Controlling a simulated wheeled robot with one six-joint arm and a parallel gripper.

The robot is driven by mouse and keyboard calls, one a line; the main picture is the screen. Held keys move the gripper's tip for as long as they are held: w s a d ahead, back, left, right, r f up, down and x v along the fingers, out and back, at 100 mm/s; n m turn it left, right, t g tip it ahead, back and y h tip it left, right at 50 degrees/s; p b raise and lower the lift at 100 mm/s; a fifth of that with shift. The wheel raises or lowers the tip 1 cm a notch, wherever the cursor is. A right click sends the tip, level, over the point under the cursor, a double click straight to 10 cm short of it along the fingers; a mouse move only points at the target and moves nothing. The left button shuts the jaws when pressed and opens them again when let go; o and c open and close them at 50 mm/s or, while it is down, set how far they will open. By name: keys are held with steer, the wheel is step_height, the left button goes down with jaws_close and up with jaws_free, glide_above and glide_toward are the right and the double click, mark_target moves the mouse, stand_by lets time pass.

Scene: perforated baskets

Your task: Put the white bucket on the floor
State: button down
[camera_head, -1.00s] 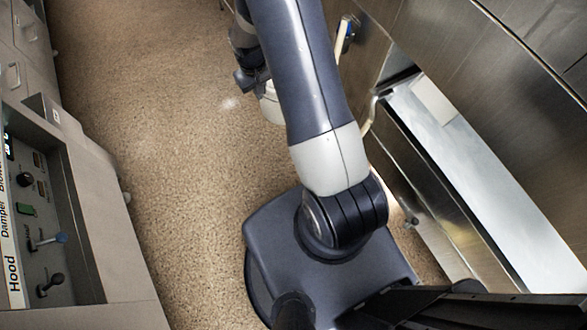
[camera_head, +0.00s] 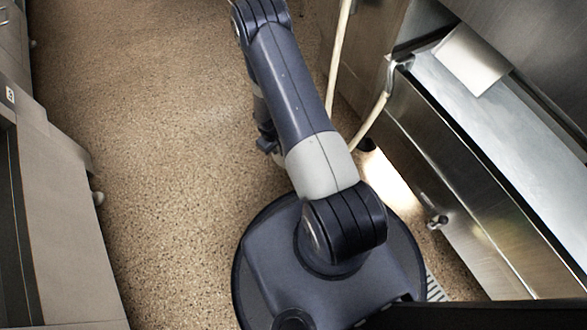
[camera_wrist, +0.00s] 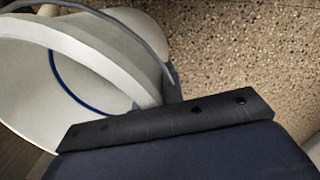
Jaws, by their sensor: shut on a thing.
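The white bucket (camera_wrist: 28,75) fills the upper left of the wrist view. It is tilted, with its open mouth and a blue ring inside it showing. My gripper (camera_wrist: 172,85) is shut on the bucket at its rim, at the right side of the mouth. Speckled tan floor (camera_wrist: 250,50) shows beyond the bucket in the wrist view. The head view shows the same floor (camera_head: 150,170). There my arm hides the bucket, and only a dark part of my wrist shows beside the arm. I cannot tell whether the bucket touches the floor.
A steel sink or trough (camera_head: 450,170) runs along the right, with a pale hose (camera_head: 370,125) and a pole (camera_head: 338,60) near its far end. Grey cabinets (camera_head: 50,220) line the left. Open floor lies between them.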

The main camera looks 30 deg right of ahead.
mark_target(278, 161)
steer(key=shift+f+b, duration=0.55)
steer(key=shift+f, duration=0.3)
steer(key=shift+s+f+b, duration=0.1)
steer(key=shift+b, duration=1)
steer(key=shift+d+b, duration=0.1)
steer(key=shift+b, duration=0.55)
step_height(278, 161, down, 9)
steer(key=b, duration=0.5)
steer(key=shift+f, duration=0.15)
steer(key=shift+f+b, duration=0.25)
steer(key=shift+b, duration=0.05)
steer(key=c, duration=1.5)
jaws_free()
steer(key=shift+r, duration=0.1)
